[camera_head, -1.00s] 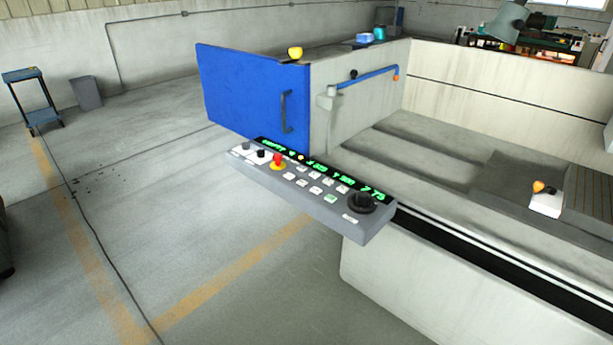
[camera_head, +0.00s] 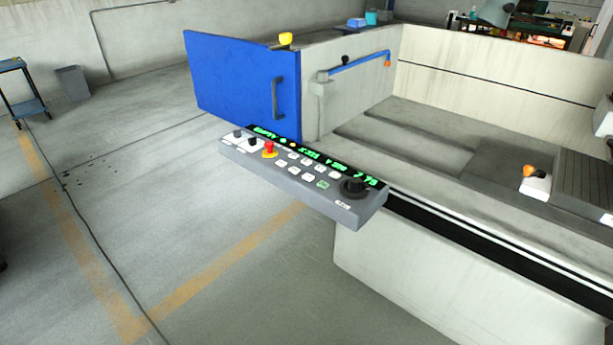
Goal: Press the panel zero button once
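The control panel (camera_head: 350,213) is a grey box that juts out from the front of the machine near the middle of the head view. It has a dark strip with green lit characters (camera_head: 340,168) along its back edge. Several small white buttons (camera_head: 294,173) sit in rows on its top, with one greenish button (camera_head: 323,184) among them. Their labels are too small to read, so I cannot tell which is the zero button. Neither gripper is in view.
A blue door (camera_head: 228,85) with a handle stands behind the panel. The machine tank wall (camera_head: 480,75) and bed fill the right. A blue trolley (camera_head: 20,90) and grey bin (camera_head: 73,83) stand far left.

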